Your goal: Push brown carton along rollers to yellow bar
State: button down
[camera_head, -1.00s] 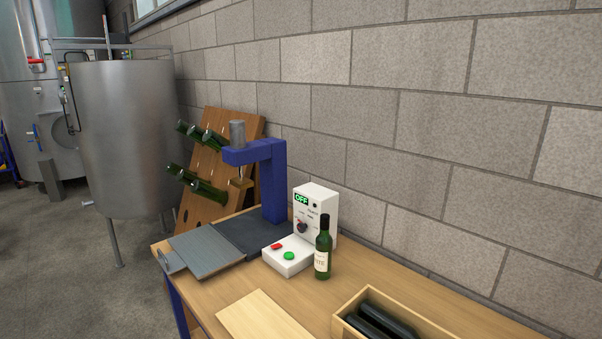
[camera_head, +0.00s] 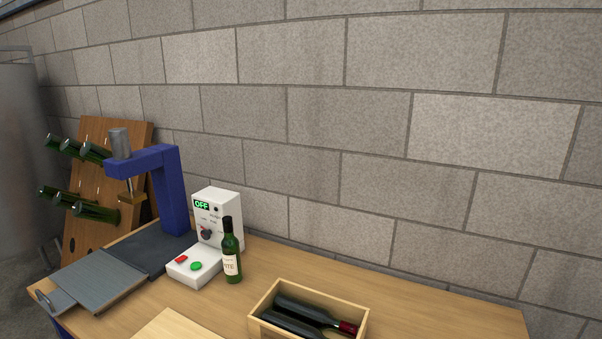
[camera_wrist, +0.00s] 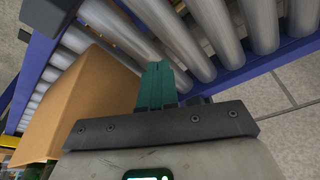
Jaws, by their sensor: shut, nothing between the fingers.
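The brown carton (camera_wrist: 75,105) sits on the grey rollers (camera_wrist: 215,35) at the left of the wrist view, inside the blue conveyor frame (camera_wrist: 290,56). My gripper (camera_wrist: 160,70) is shut and empty, with its teal fingers over the rollers just right of the carton. I cannot tell whether the fingers touch it. The carton and rollers are not in the head view.
The head view shows a wooden bench (camera_head: 390,295) against a block wall. On it are a blue press (camera_head: 168,185), a white control box (camera_head: 217,215) reading OFF, a green bottle (camera_head: 231,255) and a wooden crate (camera_head: 362,318) with bottles. A bottle rack (camera_head: 110,200) stands behind.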

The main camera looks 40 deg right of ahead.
jog(key=shift+s+d+f+b, duration=0.1)
jog(key=shift+s+d+b, duration=0.3)
jog(key=shift+s+b, duration=0.65)
jog(key=shift+s+d+b, duration=0.35)
jog(key=shift+s+b, duration=0.5)
jog(key=shift+b, duration=0.4)
jog(key=shift+s+d+f+b, duration=0.1)
jog(key=shift+s+d+b, duration=0.3)
jog(key=shift+s+b, duration=0.65)
jog(key=shift+s+d+r+b, duration=0.1)
jog(key=shift+s+r+b, duration=0.15)
jog(key=shift+b, duration=0.2)
jog(key=shift+s+f, duration=0.1)
